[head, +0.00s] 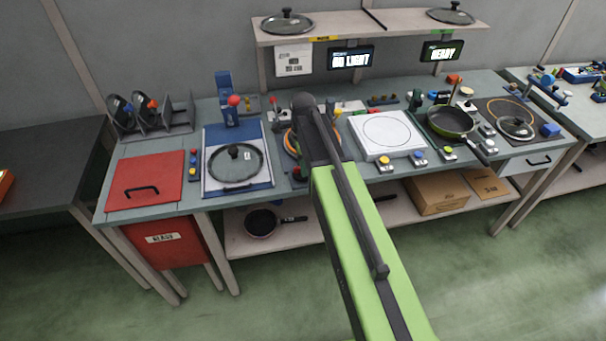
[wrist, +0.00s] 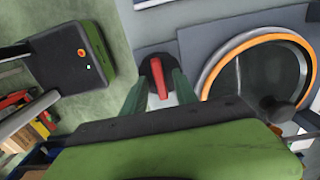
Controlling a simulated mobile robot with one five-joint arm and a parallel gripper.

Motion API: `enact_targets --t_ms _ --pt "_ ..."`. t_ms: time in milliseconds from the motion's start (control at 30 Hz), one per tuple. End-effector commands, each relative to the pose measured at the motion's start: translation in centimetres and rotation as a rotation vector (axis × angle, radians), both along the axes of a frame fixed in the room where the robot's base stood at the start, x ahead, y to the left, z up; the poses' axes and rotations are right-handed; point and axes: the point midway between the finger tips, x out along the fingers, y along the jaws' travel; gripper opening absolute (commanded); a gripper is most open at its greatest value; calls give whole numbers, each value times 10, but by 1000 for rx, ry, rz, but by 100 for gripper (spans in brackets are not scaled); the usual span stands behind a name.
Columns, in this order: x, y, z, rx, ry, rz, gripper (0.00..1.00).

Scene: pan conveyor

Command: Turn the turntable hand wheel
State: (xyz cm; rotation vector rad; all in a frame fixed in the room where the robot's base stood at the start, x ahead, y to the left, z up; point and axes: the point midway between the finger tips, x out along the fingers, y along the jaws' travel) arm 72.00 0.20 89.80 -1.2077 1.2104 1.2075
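The turntable (wrist: 213,70) has an orange ring around a dark round disc, with a black knob at its lower right in the wrist view. A black round base with a red bar, which looks like the hand wheel (wrist: 158,78), sits left of the turntable. My gripper (wrist: 160,88) has its two dark green fingers apart, one on each side of the red bar in the picture. I cannot tell whether they touch it. In the head view my arm hides the fingers.
Left of the turntable, a glass lid (head: 235,163) lies on a blue-framed plate, beyond it a red hatch (head: 146,180). To the right are a white plate unit (head: 388,133) and a dark pan (head: 450,122). A shelf (head: 385,22) with lids runs above.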

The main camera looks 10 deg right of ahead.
Motion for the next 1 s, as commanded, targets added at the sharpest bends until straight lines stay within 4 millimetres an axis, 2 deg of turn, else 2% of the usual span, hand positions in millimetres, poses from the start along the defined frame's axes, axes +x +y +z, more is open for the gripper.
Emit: enact_targets --t_ms 233,500,1000 --pt "0 0 -1 0 0 1 35" --pt "0 1 -1 0 0 1 0" --pt "0 1 -1 -1 0 38 0"
